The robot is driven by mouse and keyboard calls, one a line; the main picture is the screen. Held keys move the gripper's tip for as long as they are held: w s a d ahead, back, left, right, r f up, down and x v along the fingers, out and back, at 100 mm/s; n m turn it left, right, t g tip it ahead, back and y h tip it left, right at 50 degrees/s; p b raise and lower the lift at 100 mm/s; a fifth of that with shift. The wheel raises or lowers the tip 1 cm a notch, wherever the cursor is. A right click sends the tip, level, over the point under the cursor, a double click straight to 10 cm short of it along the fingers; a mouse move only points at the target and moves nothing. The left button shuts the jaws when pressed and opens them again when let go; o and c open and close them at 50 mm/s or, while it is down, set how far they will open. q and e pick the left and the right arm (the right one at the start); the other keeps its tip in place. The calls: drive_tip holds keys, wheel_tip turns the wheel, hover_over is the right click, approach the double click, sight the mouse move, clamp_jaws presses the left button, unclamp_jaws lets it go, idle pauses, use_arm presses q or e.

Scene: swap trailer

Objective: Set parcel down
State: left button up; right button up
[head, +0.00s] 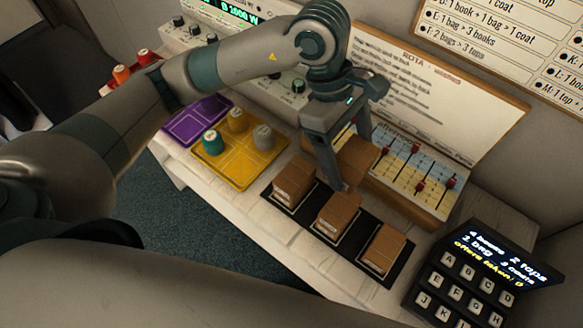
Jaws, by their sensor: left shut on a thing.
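My left gripper (347,160) reaches down over the table and is shut on a brown cardboard parcel (358,155). One finger covers part of the parcel's near side. The held parcel is behind a black strip (304,214) on which three similar parcels sit in a row: a left one (293,184), a middle one (338,212) and a right one (382,248). The fingertips are close to the middle parcel; I cannot tell whether they touch. My right gripper is not in view.
A yellow tray (238,177) with several round pieces and a purple tray (195,120) are left of the strip. A slider panel (418,178) stands behind it. A keypad with a screen (478,270) is at the right. The table's front edge runs close before the strip.

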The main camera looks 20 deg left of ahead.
use_arm(q)
drive_tip(key=shift+w+a+f, duration=0.15)
drive_tip(key=shift+a+f, duration=0.05)
drive_tip(key=shift+a, duration=0.1)
drive_tip(key=a+f, duration=0.2)
drive_tip(key=a, duration=0.1)
drive_tip(key=w+a+f, duration=0.1)
drive_tip(key=a+f, duration=0.1)
drive_tip(key=a, duration=0.2)
drive_tip(key=a+f, duration=0.2)
drive_tip(key=a, duration=0.1)
drive_tip(key=shift+w+a+f+b, duration=0.15)
drive_tip(key=shift+w+a+b, duration=0.05)
drive_tip(key=shift+b, duration=0.2)
drive_tip(key=shift+a+f, duration=0.15)
drive_tip(key=shift+a, duration=0.2)
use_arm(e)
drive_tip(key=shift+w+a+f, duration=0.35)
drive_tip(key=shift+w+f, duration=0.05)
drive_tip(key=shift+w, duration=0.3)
use_arm(q)
drive_tip(key=shift+f, duration=0.15)
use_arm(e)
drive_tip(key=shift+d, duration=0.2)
use_arm(q)
drive_tip(key=shift+f+b, duration=0.5)
drive_tip(key=shift+f, duration=1.4)
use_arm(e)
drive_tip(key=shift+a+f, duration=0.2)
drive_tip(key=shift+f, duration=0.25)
